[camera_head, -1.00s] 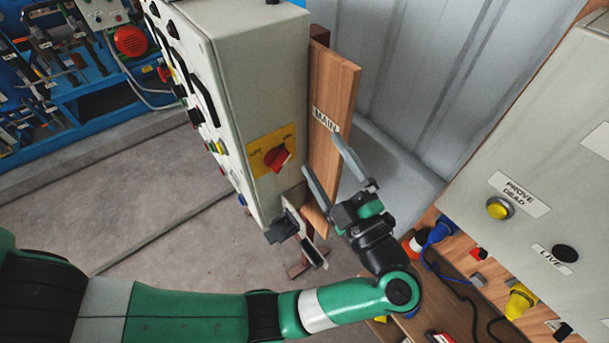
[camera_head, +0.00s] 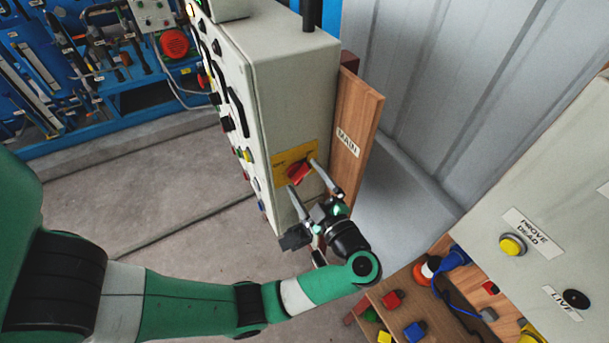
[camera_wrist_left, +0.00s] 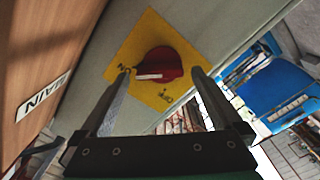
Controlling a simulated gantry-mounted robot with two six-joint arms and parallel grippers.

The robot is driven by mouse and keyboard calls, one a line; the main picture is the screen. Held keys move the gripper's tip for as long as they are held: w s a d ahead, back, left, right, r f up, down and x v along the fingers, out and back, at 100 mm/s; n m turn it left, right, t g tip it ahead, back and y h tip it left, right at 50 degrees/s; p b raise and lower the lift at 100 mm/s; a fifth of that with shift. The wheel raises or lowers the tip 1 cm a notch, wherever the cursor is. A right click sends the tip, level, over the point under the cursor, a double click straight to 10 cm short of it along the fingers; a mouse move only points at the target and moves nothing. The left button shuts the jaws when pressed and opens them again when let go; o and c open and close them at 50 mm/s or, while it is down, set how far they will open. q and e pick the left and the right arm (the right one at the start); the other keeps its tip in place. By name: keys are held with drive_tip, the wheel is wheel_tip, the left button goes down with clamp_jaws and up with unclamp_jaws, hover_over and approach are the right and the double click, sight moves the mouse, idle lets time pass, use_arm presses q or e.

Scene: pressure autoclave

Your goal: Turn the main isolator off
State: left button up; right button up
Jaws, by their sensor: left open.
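The main isolator is a red rotary knob (camera_head: 298,173) on a yellow plate (camera_head: 282,160), on the side of a grey control cabinet (camera_head: 290,105). A wooden board beside it carries a MAIN label (camera_head: 347,142). In the left wrist view the red knob (camera_wrist_left: 161,65) shows its white mark pointing toward the plate end on the MAIN board's side. My left gripper (camera_head: 303,175) is open, with one finger on each side of the knob. In the left wrist view the fingertips (camera_wrist_left: 161,73) flank the knob; contact cannot be told. My right gripper is not in view.
A panel with a PROVE DEAD button (camera_head: 512,245) and a LIVE lamp (camera_head: 575,299) stands at the right. Coloured plugs and cables lie on a wooden shelf (camera_head: 375,290) below it. Blue machinery (camera_head: 120,85) stands at the back left. The floor between is clear.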

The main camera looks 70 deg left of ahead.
use_arm(q)
drive_tip(key=shift+a, duration=0.4)
drive_tip(key=c, duration=1.3)
